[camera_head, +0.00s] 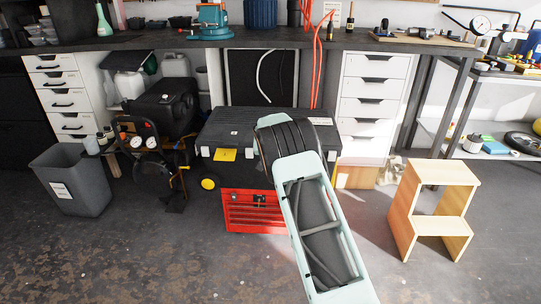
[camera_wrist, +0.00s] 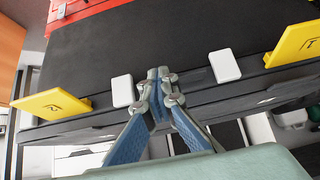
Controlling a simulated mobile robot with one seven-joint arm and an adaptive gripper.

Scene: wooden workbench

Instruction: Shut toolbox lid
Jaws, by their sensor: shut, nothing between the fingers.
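The large black toolbox (camera_head: 228,138) stands on the floor under the bench, its lid looking level in the head view. I cannot tell whether a gap is left under the lid. One yellow latch (camera_head: 224,155) sticks out at its front. In the wrist view, two yellow latches (camera_wrist: 52,105) (camera_wrist: 295,42) stick out from the toolbox edge, with two white catches (camera_wrist: 122,90) (camera_wrist: 224,66) between them. My gripper (camera_wrist: 158,74) is shut and empty, its tips over the toolbox edge between the white catches; contact is unclear. In the head view my arm hides it.
A red tool chest (camera_head: 252,210) stands in front of the toolbox. A compressor (camera_head: 165,105) and a grey bin (camera_head: 72,180) are at left, white drawers (camera_head: 372,105) behind at right. A wooden step stool (camera_head: 430,205) stands at right. The front floor is clear.

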